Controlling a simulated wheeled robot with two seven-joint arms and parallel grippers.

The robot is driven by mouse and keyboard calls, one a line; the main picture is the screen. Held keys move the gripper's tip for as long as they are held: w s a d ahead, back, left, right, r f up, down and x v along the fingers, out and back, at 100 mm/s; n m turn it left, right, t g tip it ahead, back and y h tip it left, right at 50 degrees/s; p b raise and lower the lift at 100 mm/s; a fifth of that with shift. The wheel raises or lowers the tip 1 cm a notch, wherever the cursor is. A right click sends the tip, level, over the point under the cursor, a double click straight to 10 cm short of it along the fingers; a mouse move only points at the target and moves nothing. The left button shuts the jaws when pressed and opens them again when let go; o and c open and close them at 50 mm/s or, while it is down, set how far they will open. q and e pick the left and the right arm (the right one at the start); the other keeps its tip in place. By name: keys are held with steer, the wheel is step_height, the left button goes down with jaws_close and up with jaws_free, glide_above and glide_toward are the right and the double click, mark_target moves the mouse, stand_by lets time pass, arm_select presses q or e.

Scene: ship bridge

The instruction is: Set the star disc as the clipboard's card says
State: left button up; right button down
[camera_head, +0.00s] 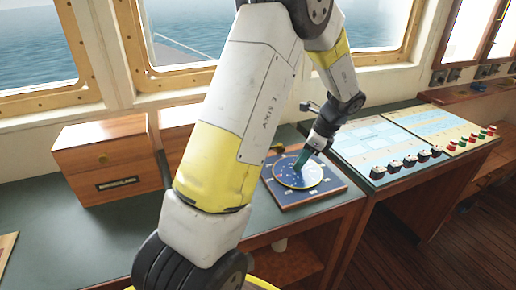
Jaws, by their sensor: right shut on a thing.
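The star disc (291,177) is a round dark blue disc with pale marks and a yellowish rim. It lies on a square blue board with a wooden edge (318,198) on the desk. My right gripper (301,163) reaches down to the disc's face, right of its middle, and is shut on a small part there. The gripper hides what that part looks like. The marks on the disc are too small to read. My left gripper is not in view. No clipboard card can be read; a tan, flat edge (7,252) shows at the far left and may be part of it.
A wooden box (106,160) with a dark label stands on the desk at left. A sloped console (384,147) with pale panels, black knobs and coloured buttons is at right. My arm crosses the middle and hides part of the desk. The green desktop (125,235) at front left is clear.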

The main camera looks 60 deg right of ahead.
steer(key=c, duration=1.1)
jaws_free()
steer(key=shift+o, duration=0.2)
steer(key=v, duration=0.7)
steer(key=shift+r, duration=0.4)
steer(key=shift+s, duration=0.2)
